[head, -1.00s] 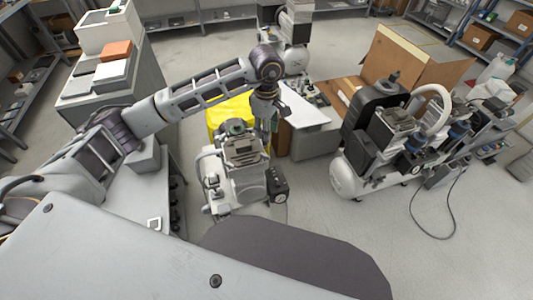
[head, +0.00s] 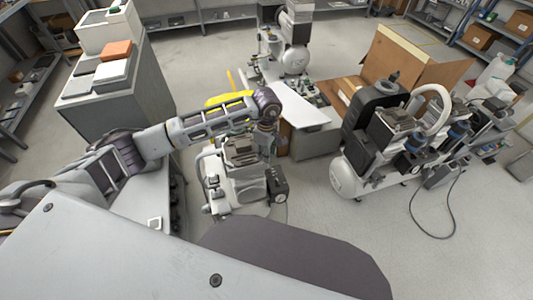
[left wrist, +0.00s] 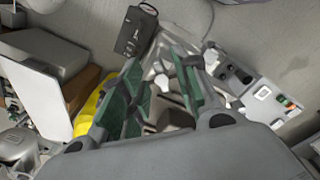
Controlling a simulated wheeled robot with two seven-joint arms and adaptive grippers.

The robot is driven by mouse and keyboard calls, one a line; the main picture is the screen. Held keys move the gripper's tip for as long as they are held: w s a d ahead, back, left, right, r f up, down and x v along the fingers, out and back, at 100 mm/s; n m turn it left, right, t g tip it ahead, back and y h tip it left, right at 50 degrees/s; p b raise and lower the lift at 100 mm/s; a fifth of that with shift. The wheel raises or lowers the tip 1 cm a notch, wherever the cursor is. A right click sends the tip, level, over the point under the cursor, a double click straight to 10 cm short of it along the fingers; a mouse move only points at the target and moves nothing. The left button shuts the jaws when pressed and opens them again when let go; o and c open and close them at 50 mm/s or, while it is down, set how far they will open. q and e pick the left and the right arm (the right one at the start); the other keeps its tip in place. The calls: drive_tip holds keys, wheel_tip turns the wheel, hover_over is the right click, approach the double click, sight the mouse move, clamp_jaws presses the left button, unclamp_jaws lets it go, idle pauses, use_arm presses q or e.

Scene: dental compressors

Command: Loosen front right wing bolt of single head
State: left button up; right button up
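The single-head compressor (head: 238,178) stands on the floor left of centre in the head view, its upper part partly covered by my left arm. Its black switch box (head: 277,181) also shows in the left wrist view (left wrist: 137,32). My left gripper (head: 268,142) is at the right side of the compressor head, pointing down. In the left wrist view the two green-padded fingers (left wrist: 158,75) are apart, with grey compressor parts showing between and beyond them. I cannot tell whether they touch anything. The front right wing bolt cannot be made out. My right gripper is not in view.
A larger compressor (head: 345,172) stands on the right, with a cable on the floor. A yellow object (head: 222,99) and a cardboard box (head: 405,62) are behind. A grey cabinet (head: 120,105) stands at the left. The floor at the lower right is clear.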

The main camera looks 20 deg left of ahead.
use_arm(q)
drive_tip(key=shift+f, duration=0.55)
clamp_jaws()
